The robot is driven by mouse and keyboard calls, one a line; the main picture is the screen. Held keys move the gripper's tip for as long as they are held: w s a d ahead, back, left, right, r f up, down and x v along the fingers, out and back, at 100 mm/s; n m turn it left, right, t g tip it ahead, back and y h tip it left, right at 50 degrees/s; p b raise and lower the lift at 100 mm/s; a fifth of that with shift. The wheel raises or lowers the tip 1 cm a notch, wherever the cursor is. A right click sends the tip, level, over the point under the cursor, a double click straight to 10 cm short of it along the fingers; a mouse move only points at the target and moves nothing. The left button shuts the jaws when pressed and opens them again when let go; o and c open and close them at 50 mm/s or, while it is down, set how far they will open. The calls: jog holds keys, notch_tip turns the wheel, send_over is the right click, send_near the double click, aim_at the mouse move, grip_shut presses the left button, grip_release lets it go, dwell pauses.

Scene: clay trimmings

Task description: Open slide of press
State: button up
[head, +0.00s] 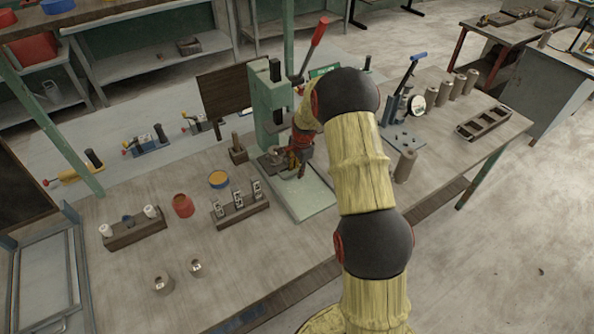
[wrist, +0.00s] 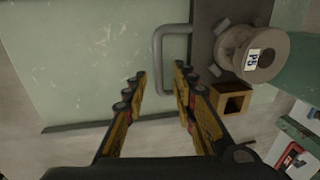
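The green press (head: 267,105) stands on the bench, with a pale green base plate (head: 312,200). In the wrist view, its dark slide plate (wrist: 205,38) carries a round grey die (wrist: 262,55) labelled P5. A grey U-shaped handle (wrist: 157,60) sticks out from the slide's left side. My gripper (wrist: 160,74) is open, with a fingertip on each side of the handle's bar in the picture. I cannot tell whether the fingers reach down to the bar's depth. In the head view my gripper (head: 297,165) is low in front of the press, partly hidden by my arm.
A square brass-coloured block (wrist: 231,98) sits close to the right finger. A red lever (head: 314,45) rises from the press. A rack (head: 240,209), a red cup (head: 183,206) and a blue-handled press (head: 405,95) stand nearby.

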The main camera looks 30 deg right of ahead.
jog(key=shift+f, duration=0.1)
jog(key=shift+c, duration=1)
grip_shut()
